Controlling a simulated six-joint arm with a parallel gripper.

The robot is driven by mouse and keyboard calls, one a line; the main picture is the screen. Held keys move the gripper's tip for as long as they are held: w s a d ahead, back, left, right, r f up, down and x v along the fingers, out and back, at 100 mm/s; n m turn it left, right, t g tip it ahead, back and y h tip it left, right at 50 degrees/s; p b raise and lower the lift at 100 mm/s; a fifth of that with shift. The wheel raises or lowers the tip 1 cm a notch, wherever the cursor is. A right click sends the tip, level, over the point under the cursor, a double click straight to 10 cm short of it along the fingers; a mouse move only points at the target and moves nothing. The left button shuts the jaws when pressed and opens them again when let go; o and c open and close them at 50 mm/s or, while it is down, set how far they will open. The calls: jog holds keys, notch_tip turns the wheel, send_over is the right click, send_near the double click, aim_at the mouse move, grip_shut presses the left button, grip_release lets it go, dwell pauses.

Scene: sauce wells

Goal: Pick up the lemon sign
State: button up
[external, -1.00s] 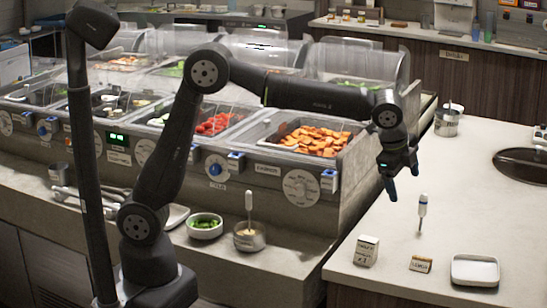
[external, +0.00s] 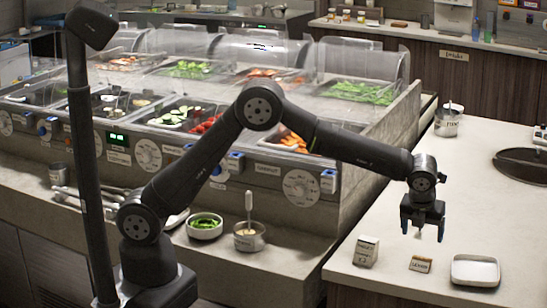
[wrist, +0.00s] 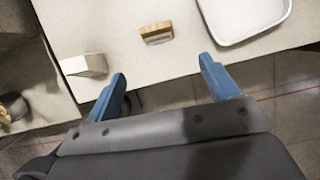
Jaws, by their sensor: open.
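The lemon sign (external: 420,264) is a small tan block with a white label. Nothing is between the fingers (wrist: 162,78).
The counter's front edge (external: 430,293) is close. A labelled metal cup (external: 447,122) stands farther back, with bare counter between.

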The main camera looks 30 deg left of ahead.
send_over(421, 262)
jog(key=s, duration=0.3)
notch_tip(421, 262, down, 8)
jog(key=shift+w+d+r, duration=0.1)
jog(key=shift+d+r, duration=0.05)
jog(key=shift+x, duration=2.65)
jog(key=shift+w+r, duration=0.15)
jog(key=c, duration=1.1)
jog(key=shift+o, duration=0.2)
